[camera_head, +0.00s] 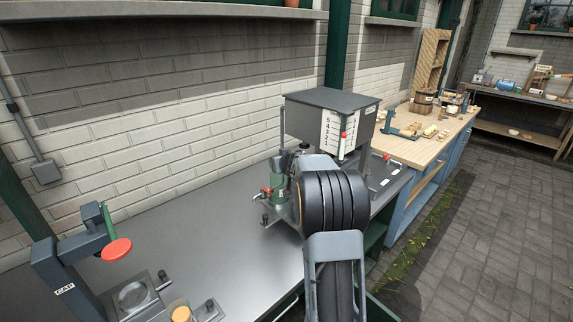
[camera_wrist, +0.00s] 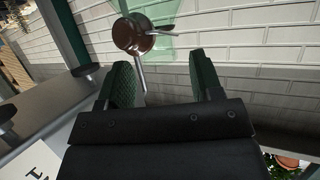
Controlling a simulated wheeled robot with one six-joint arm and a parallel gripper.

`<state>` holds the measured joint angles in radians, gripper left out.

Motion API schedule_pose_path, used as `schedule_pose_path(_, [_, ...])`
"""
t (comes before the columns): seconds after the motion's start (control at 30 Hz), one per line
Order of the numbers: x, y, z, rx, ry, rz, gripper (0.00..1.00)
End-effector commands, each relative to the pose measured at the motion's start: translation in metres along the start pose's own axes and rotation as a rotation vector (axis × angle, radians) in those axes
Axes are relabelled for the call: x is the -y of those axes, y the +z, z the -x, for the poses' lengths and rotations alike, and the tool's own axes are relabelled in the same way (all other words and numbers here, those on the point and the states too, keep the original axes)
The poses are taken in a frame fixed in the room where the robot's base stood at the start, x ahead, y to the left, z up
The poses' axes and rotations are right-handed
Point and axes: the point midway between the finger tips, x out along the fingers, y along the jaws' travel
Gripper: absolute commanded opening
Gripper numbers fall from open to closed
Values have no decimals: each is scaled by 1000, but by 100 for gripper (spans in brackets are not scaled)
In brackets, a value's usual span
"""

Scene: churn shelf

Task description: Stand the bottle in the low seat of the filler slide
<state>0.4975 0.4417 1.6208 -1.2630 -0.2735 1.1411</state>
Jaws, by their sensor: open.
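In the head view a translucent green glass body (camera_head: 281,186), apparently the bottle, stands at the filler's left side, partly hidden by my arm. A metal plate with dark knobs (camera_head: 270,215), apparently the filler slide, lies below it. I cannot tell its seats apart or whether the bottle is in one. In the wrist view my gripper (camera_wrist: 165,76) is open, with bare brick wall between its green-padded fingers. A translucent green shape (camera_wrist: 165,40) shows beyond the fingertips, behind a brown round part with metal rods (camera_wrist: 133,35). My arm hides the gripper in the head view.
The filler's grey tank (camera_head: 330,100) with a number scale stands behind my arm. A capping stand (camera_head: 62,268) with a red disc is at the front left. The grey bench top (camera_head: 205,215) between is clear. A wooden-topped bench (camera_head: 440,140) with small items stands to the right.

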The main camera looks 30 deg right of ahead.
Motion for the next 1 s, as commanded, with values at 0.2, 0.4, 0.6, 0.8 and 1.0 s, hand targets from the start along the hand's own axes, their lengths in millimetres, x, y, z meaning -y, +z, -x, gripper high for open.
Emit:
schedule_pose_path(0.2, [0,-2,45,-2,1,1,60])
schedule_pose_path(0.4, [0,-2,75,-2,0,0,60])
schedule_pose_path(0.6, [0,0,90,0,0,0,60])
schedule_pose_path(0.8, [14,-8,108,-3,53,15,60])
schedule_pose_path(1.0, [64,11,182,144,201,38,60])
